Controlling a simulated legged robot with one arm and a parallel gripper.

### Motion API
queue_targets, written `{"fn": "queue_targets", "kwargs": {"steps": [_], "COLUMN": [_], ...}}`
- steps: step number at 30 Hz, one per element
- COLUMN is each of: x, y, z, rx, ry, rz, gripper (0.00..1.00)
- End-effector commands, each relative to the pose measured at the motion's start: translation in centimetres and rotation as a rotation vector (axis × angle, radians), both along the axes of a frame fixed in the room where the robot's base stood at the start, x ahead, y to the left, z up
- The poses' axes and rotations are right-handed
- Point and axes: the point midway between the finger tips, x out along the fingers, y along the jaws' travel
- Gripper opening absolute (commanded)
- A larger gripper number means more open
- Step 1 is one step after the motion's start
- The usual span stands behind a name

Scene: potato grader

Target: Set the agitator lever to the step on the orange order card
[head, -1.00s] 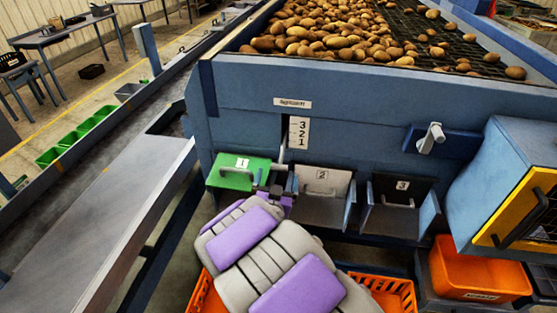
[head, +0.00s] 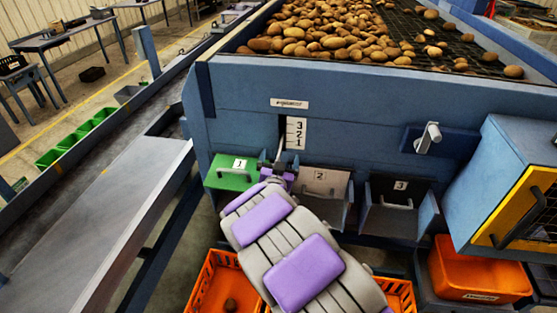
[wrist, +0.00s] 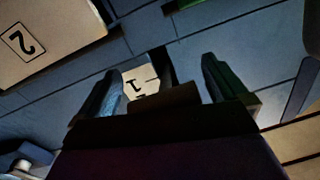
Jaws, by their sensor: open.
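A white scale plate (head: 296,133) with 3, 2 and 1 from top to bottom stands beside a dark vertical slot (head: 282,128) on the blue machine front, under a small label (head: 289,103). My gripper (head: 277,164) is open just below the slot, in front of the lower scale area. In the wrist view its two fingers (wrist: 160,72) stand apart, with the plate marked 1 (wrist: 138,84) behind them. A brown bar (wrist: 165,98) lies between the fingers; I cannot tell whether it is the lever handle. No orange order card is discernible.
Below the slot are the green flap 1 (head: 232,172), flap 2 (head: 325,182) and flap 3 (head: 400,188). A grey knob (head: 428,137) and a yellow-framed door (head: 516,215) are at right. Orange crates (head: 215,285) stand below my arm. Potatoes (head: 330,35) lie on top.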

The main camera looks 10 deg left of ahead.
Motion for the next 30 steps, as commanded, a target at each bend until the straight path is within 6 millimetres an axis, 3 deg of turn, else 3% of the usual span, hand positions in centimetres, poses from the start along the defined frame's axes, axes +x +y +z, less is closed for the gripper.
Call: {"fn": "queue_targets", "kwargs": {"steps": [2,24,30], "x": [-0.02,-0.04,-0.13], "y": [0.20,0.25,0.23], "z": [-0.04,-0.07,0.19], "rx": [-0.001,-0.002,-0.002], "ry": [0.000,0.000,0.012], "rz": [0.001,0.002,0.001], "gripper": [0.95,0.24,0.24]}}
